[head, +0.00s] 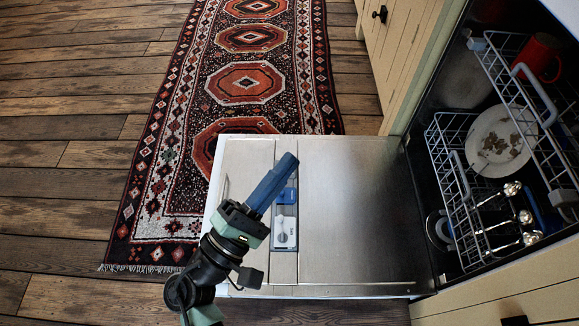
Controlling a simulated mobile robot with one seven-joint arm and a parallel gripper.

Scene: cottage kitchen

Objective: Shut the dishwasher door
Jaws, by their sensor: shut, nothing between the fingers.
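The dishwasher door (358,215) hangs open, lying about flat, with its steel inner face up and a detergent dispenser (285,232) in it. The dishwasher (420,200) stands at the right with its interior open. My gripper (288,160) has blue fingers that are shut and empty. It shows over the left, outer part of the door, pointing up and to the right in the picture. I cannot tell whether it touches the door. My gripper and arm hide part of the door's outer edge.
The racks (455,165) hold a dirty plate (498,142), a red mug (538,57) and cutlery, and sit inside the dishwasher. A cream cabinet (405,50) stands beyond the door. A patterned rug (180,190) lies on the wooden floor (70,150), which is clear at the left.

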